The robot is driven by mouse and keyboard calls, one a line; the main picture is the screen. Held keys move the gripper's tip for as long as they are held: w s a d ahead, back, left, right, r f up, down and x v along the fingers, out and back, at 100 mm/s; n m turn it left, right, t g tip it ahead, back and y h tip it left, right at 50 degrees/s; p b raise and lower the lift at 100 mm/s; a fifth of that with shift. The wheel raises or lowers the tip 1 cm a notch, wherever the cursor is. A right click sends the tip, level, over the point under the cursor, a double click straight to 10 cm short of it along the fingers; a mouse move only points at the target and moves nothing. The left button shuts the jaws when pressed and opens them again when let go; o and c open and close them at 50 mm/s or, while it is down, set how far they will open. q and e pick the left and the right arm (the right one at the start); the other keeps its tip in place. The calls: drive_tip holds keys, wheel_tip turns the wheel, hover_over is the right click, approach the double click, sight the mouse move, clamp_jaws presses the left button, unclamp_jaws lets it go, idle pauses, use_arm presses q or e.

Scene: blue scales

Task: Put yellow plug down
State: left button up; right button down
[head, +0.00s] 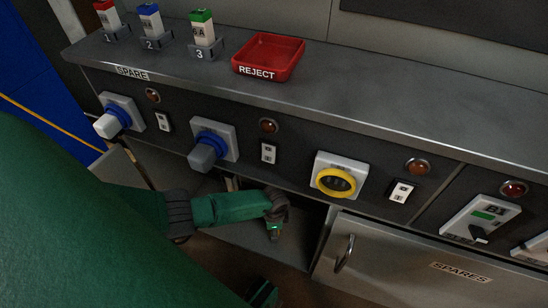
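No loose yellow plug can be made out. A yellow ring-shaped socket (336,182) is on a white plate on the front panel, with dark holes facing out and nothing in it. A green arm comes in from the left, and the end of my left gripper (274,232) hangs low in front of the open shelf, below and left of the yellow socket and apart from it. Its fingers are small and dark, so I cannot tell whether they are open or hold anything. My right gripper cannot be made out.
A red REJECT tray (268,56) and three holders with coloured-top blocks (202,30) stand on the bench. A SPARES drawer (420,262) is at lower right. Much of the bench top (400,92) is clear.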

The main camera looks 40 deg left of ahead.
use_arm(q)
wheel_tip(320, 180, up, 8)
drive_tip(key=p, duration=0.5)
drive_tip(key=shift+f+p, duration=0.2)
drive_tip(key=shift+p, duration=0.15)
